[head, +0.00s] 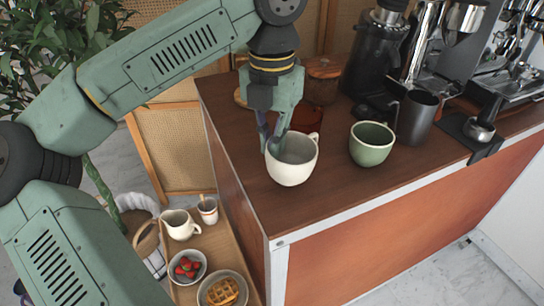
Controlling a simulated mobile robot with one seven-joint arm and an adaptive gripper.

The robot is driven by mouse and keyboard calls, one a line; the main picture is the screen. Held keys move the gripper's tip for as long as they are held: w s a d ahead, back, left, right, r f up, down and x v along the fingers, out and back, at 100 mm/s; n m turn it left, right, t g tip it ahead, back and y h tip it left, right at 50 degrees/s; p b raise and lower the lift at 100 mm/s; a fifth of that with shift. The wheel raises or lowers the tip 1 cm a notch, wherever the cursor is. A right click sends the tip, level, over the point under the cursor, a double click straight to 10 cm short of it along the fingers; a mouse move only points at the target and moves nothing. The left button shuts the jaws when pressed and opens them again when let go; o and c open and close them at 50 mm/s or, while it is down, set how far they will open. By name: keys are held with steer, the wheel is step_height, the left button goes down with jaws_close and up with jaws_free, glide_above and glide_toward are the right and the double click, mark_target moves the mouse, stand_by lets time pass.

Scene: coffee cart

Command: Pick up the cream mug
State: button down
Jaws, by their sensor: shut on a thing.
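The cream mug (291,172) is at the left part of the wooden cart top (340,200), with its handle pointing up and to the right. My gripper (271,145) points down at the mug's left rim. Its fingers are shut on the mug's wall, with one finger reaching inside the mug. The mug looks upright. I cannot tell whether its base touches the cart top.
A green cup (371,146) stands to the right, near a dark metal pitcher (416,117). A reddish-brown cup (308,118) is just behind the mug. A black grinder (374,55) and espresso machine (470,60) stand behind. The tray (222,240) holds berries (187,268) and a waffle (222,292).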

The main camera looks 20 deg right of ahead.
steer(key=s+r+b, duration=0.1)
steer(key=s+b, duration=0.3)
steer(key=s, duration=1.2)
steer(key=shift+a+r, duration=0.15)
steer(key=shift+a, duration=0.1)
